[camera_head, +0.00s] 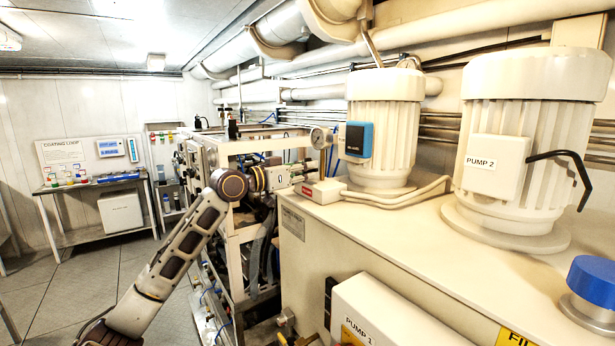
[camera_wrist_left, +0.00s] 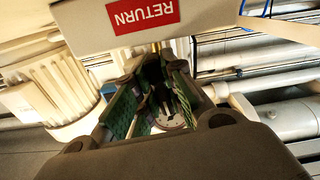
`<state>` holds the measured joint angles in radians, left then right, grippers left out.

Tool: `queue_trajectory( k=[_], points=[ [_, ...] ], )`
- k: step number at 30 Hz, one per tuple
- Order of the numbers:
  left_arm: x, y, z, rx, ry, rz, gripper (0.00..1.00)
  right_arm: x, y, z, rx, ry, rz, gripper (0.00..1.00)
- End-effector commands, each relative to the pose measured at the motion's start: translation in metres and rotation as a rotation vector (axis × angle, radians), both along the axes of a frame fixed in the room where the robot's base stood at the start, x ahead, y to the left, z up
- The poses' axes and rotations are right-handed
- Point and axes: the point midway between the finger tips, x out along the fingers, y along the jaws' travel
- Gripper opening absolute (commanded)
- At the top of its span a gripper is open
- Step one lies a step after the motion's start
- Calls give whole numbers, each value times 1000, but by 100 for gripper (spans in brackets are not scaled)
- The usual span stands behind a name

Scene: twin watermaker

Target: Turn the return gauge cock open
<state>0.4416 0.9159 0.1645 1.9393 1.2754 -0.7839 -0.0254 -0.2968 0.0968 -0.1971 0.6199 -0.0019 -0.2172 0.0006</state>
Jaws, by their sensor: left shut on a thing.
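The red RETURN label (camera_wrist_left: 143,14) shows upside down on a pale block (camera_wrist_left: 215,42) at the top of the left wrist view. In the head view a small red label (camera_head: 307,190) sits on a pale block just below my gripper. My left gripper (camera_head: 306,172) reaches in beside it. In the wrist view the green-padded fingers (camera_wrist_left: 155,108) are closed around a thin part of the return gauge cock, which they mostly hide. I cannot tell the handle's angle. A round gauge (camera_head: 320,138) stands just above the gripper. My right gripper is out of view.
A large cream cabinet (camera_head: 400,235) with the blue-boxed motor (camera_head: 383,125) and the PUMP 2 motor (camera_head: 530,130) fills the right side. A metal frame with pipework (camera_head: 245,250) stands behind my arm. The floor (camera_head: 70,295) at left is clear.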

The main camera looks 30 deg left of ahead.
Motion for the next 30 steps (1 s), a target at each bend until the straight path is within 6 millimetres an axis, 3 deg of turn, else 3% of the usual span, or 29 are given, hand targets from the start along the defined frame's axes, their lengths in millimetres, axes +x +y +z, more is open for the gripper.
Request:
queue_trajectory(
  k=[6,17,18,22,30],
  points=[
    [0,0,-1,91,-36,1,0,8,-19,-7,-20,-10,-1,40],
    [0,0,-1,106,-42,1,0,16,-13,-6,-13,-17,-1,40],
    [0,0,-1,106,-42,1,17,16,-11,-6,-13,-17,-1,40],
    [0,0,-1,104,-41,1,34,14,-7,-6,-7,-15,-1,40],
    [0,0,0,103,-41,1,34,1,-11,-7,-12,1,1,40]
  ],
)
